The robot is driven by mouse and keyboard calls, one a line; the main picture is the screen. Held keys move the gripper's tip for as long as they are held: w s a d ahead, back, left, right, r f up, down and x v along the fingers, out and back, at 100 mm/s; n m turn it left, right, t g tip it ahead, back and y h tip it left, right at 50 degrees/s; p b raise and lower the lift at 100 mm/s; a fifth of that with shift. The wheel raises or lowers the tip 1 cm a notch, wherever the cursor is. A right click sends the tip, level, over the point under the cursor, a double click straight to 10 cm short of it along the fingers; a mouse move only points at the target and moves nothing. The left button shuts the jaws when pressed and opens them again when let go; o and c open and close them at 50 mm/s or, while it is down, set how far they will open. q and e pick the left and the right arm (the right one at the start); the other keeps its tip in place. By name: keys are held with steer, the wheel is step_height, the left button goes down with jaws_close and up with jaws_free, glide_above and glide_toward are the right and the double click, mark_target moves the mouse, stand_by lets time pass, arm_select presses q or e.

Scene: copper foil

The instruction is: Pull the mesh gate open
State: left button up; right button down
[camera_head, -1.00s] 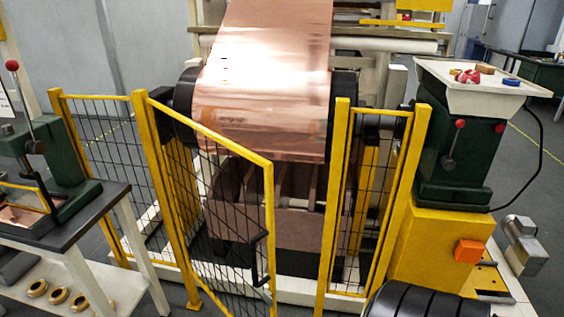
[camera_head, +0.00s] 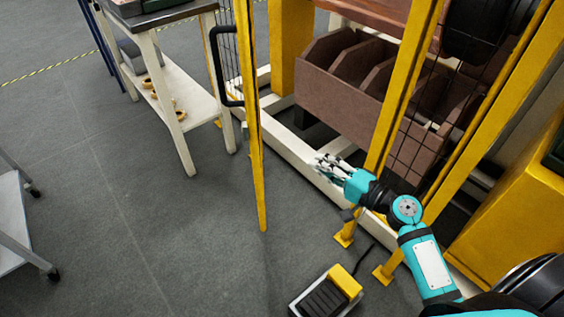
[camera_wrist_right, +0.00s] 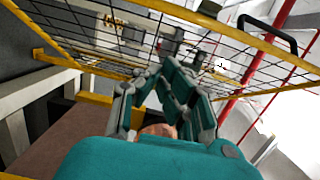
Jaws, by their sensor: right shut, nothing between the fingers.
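The mesh gate (camera_head: 255,150) stands ajar in the head view, seen almost edge-on as a yellow upright. Its black handle (camera_head: 217,66) is on the left side of that upright. My right gripper (camera_head: 326,168) is shut and empty, low in the gap between the gate's free edge and the yellow fixed post (camera_head: 400,95). It is apart from the handle. In the right wrist view, the mesh gate (camera_wrist_right: 150,13) spans the top, with its handle (camera_wrist_right: 268,32) at upper right. My right gripper's fingers (camera_wrist_right: 172,72) are in front of it; contact cannot be told. My left gripper is not in view.
A brown divided bin (camera_head: 340,85) and a white base rail (camera_head: 290,140) lie behind the opening. A foot pedal (camera_head: 325,295) is on the floor near the posts. A workbench (camera_head: 165,15) stands at upper left.

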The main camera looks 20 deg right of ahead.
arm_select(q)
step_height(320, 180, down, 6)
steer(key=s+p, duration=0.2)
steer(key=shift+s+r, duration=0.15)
arm_select(e)
steer(key=s+a+x, duration=0.1)
steer(key=a+x, duration=0.1)
steer(key=x, duration=1)
steer(key=shift+a+r, duration=0.2)
steer(key=shift+a, duration=0.25)
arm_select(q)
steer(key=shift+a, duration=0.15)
arm_select(e)
steer(key=shift+w+a, duration=0.1)
